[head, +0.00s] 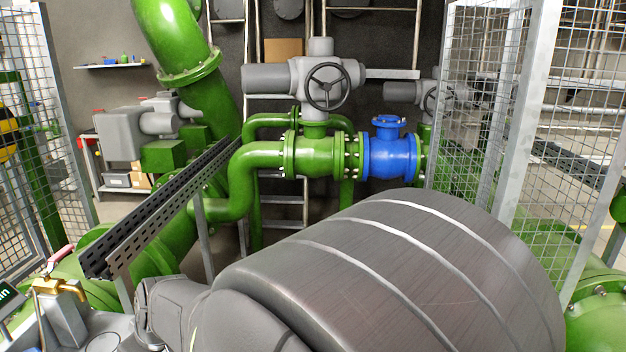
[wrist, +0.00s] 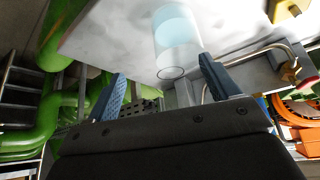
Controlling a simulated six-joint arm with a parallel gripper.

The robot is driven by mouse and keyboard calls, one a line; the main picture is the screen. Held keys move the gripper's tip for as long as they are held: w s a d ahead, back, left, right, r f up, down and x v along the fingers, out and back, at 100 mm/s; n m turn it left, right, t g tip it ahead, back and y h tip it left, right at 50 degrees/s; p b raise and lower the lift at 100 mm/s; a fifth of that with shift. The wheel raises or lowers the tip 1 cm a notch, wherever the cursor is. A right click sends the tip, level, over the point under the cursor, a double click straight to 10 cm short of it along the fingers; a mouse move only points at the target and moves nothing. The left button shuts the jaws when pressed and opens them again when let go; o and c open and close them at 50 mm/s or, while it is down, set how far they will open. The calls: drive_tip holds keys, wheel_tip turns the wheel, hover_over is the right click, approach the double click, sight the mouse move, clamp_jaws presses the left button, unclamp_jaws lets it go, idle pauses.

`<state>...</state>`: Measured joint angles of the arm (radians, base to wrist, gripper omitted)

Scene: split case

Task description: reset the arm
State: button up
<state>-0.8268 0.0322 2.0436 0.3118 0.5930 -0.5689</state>
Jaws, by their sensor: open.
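My gripper (wrist: 162,66) shows in the wrist view, with its two blue fingers spread wide and nothing held between them. A clear cylinder with pale blue contents (wrist: 178,42), like a glass, appears beyond the fingertips against a pale surface (wrist: 110,35). No finger visibly touches it, though the distance is hard to tell. The wrist picture looks turned over, with the pale surface at the top. In the head view the gripper cannot be made out.
A large grey banded cylinder (head: 400,270) fills the head view's foreground. Green pipes (head: 262,155), a blue valve section (head: 388,155) and a slotted tray (head: 165,210) stand behind. Mesh fences (head: 480,110) flank both sides. A brass tap (head: 60,287) is at lower left. Orange items (wrist: 298,135) show in the wrist view.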

drive_tip(key=w+d+r, duration=0.3)
drive_tip(key=d+r, duration=0.1)
drive_tip(key=d, duration=0.3)
drive_tip(key=w+d+f+m+t, duration=0.1)
drive_tip(key=w+d+f+m, duration=0.1)
drive_tip(key=f, duration=0.3)
drive_tip(key=w+d+f+m+h, duration=0.1)
drive_tip(key=w+d+f+m, duration=0.1)
drive_tip(key=f, duration=0.4)
drive_tip(key=shift+w+d+t, duration=0.25)
drive_tip(key=shift+w+t, duration=0.15)
drive_tip(key=shift+w, duration=0.1)
drive_tip(key=shift+o, duration=0.2)
drive_tip(key=shift+r, duration=0.1)
drive_tip(key=o, duration=0.4)
